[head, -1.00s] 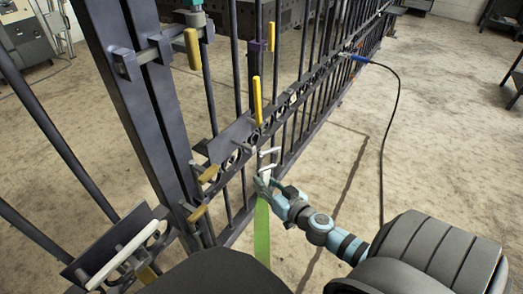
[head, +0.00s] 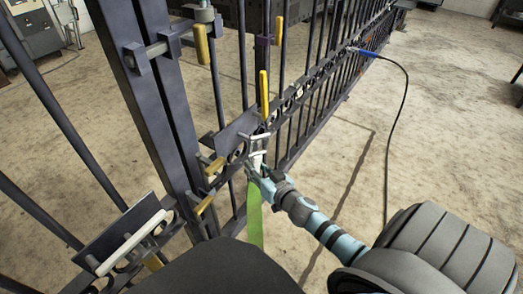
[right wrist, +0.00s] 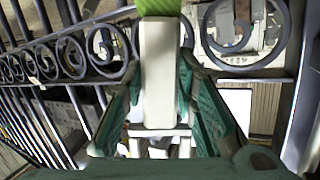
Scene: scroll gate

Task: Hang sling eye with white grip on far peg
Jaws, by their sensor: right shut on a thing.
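My right gripper (head: 258,173) is shut on the white grip (head: 257,157) of the sling eye, low in front of the gate. In the right wrist view the white grip (right wrist: 159,75) stands between the green fingers, with green webbing at the top edge. Pale crossbars (head: 259,137) show just above the grip in the head view, close to the gate's scroll band. The green sling (head: 254,215) hangs down from beside the gripper. I cannot make out the far peg, or whether the eye touches one. My left gripper is out of view.
The dark gate (head: 152,110) runs from near left to far right. Yellow handles (head: 264,85) stick out from it. A white bar (head: 130,242) is on the left section. A blue-ended cable (head: 365,52) hangs farther along. The floor to the right is open.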

